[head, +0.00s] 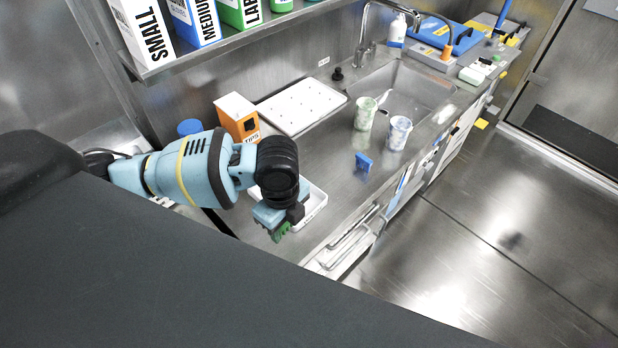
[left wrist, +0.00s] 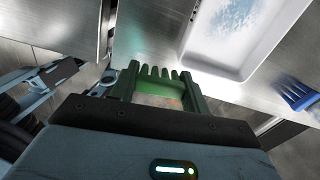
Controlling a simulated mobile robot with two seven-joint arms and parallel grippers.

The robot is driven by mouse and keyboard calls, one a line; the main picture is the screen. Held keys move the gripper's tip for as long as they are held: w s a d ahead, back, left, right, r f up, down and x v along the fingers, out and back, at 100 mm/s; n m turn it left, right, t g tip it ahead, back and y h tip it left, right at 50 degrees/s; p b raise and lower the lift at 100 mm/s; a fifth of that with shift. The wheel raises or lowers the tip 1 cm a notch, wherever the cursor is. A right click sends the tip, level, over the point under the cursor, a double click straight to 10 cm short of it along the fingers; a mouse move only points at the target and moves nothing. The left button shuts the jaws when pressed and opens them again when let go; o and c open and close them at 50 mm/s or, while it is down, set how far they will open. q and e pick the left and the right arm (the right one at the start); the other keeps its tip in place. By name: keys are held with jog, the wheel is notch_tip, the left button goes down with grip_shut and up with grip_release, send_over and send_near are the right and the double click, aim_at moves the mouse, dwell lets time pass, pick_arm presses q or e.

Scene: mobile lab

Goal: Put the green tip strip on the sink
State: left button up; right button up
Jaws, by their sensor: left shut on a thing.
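My left gripper (head: 283,222) is shut on the green tip strip (head: 281,232), held above the near edge of the steel counter, in front of a white tray. In the left wrist view the strip (left wrist: 160,88) shows between the fingers, with its teeth pointing away from the wrist. The sink (head: 408,86) is a steel basin at the back right of the counter, well apart from my left gripper. My right gripper is not in view.
The white tray (left wrist: 204,62) lies beside the held strip. A blue strip (head: 363,162) stands on the counter, with two cups (head: 365,113) (head: 398,132) near the sink. A white rack (head: 300,105) and an orange tips box (head: 238,118) are behind.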

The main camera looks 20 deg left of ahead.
pick_arm(q)
jog(key=n, duration=0.4)
jog(key=f+n, duration=0.1)
jog(key=n, duration=0.1)
jog(key=shift+s+d, duration=0.1)
jog(key=shift+s, duration=0.15)
jog(key=n, duration=0.5)
jog(key=shift+s+f, duration=0.15)
jog(key=shift+f, duration=0.2)
jog(key=n, duration=0.3)
jog(key=f+n, duration=0.1)
jog(key=n, duration=0.1)
jog(key=shift+s+a, duration=0.3)
jog(key=shift+a, duration=0.1)
jog(key=n, duration=0.5)
jog(key=shift+s+a+f, duration=0.25)
jog(key=shift+a+f, duration=0.05)
jog(key=shift+a, duration=0.1)
jog(key=shift+s, duration=0.1)
